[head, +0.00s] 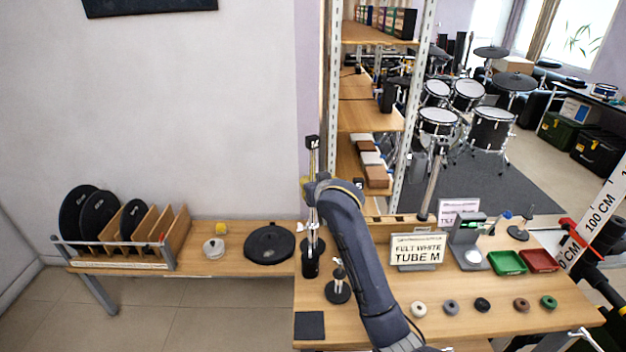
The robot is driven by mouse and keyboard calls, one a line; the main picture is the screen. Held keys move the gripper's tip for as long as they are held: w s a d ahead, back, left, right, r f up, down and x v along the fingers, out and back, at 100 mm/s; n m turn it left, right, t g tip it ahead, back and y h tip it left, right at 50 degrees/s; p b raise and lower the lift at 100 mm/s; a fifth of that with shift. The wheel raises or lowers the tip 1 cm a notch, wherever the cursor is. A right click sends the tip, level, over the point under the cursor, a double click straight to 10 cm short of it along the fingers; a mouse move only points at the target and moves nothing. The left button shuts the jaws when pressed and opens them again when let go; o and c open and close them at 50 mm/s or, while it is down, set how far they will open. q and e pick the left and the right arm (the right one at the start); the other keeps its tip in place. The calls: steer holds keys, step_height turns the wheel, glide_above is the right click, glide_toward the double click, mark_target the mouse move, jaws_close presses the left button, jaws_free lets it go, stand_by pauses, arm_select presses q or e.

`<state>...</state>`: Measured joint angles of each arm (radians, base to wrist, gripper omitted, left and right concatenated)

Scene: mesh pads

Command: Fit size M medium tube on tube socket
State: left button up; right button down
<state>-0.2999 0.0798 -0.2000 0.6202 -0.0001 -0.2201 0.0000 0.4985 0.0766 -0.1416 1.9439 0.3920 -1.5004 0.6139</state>
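A row of ring-shaped pieces lies along the front of the right table: a white one (418,309), a grey one (451,307), a black one (482,304), a brown one (521,305) and a green one (548,302). Their sizes are too small to tell apart. A sign (416,251) behind them reads "TUBE M". A small black stand with a post (338,289) is at the table's left. My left arm rises in front of it and bends over; what seems to be my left gripper (311,264) points down left of the stand. Its fingers are unclear. I cannot identify my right gripper.
A green tray (507,262) and a red tray (540,260) lie at the back right, beside a grey device (468,240) with a green display. A black square pad (309,325) lies at the front left. A rack of black discs (128,235) stands on the left table.

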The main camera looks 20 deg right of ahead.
steer(key=shift+f, duration=2.5)
steer(key=c, duration=1.4)
jaws_free()
steer(key=shift+o, duration=0.2)
steer(key=shift+f, duration=0.1)
steer(key=shift+s, duration=0.1)
steer(key=v, duration=1.2)
